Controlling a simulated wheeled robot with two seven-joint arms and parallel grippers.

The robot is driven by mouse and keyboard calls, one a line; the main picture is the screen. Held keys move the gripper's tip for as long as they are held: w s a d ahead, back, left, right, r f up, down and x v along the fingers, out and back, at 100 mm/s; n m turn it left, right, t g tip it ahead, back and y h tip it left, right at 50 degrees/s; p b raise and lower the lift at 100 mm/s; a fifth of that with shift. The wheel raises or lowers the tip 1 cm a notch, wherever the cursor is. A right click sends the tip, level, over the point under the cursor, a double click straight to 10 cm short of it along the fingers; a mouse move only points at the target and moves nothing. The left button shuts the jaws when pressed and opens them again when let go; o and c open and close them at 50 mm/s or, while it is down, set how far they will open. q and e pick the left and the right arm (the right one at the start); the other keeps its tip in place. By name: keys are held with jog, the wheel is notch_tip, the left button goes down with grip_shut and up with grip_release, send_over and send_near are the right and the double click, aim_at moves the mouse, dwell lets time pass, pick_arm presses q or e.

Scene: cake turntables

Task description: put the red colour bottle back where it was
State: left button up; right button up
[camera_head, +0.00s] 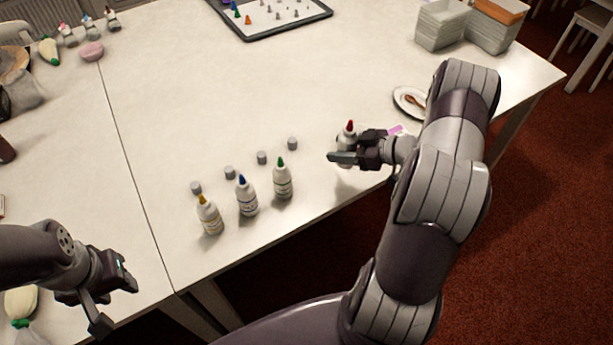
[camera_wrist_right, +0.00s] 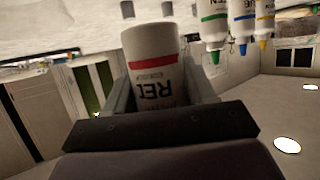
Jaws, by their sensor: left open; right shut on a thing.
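The red colour bottle (camera_head: 349,130) is white with a red tip. My right gripper (camera_head: 345,157) is shut on it, to the right of the other bottles. In the right wrist view the bottle (camera_wrist_right: 152,58) shows a red band and part of its label between the fingers (camera_wrist_right: 160,100). The head view does not clearly show whether its base touches the table. A green-tipped bottle (camera_head: 282,180), a blue-tipped bottle (camera_head: 246,197) and a yellow-tipped bottle (camera_head: 210,216) stand upright in a slanting row. My left gripper (camera_head: 115,300) is open and empty at the lower left.
Several small grey caps (camera_head: 262,157) lie behind the bottles on the white table (camera_head: 200,100). A plate (camera_head: 405,98) sits behind my right arm, near the table's right edge. A dark-rimmed tray (camera_head: 262,32) with small pieces is at the back. The middle of the table is clear.

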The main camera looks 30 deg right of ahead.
jog(key=x, duration=0.5)
jog(key=s+a+x, duration=0.1)
jog(key=x, duration=0.2)
jog(key=shift+w+a+f, duration=0.15)
jog(key=shift+a+f, duration=0.05)
jog(key=shift+f, duration=0.35)
jog(key=f, duration=0.4)
jog(key=shift+w+d+f, duration=0.1)
jog(key=shift+d+f, duration=0.1)
jog(key=shift+a+r, duration=0.1)
jog(key=o, duration=0.7)
jog(key=shift+r, duration=0.15)
jog(key=v, duration=1.2)
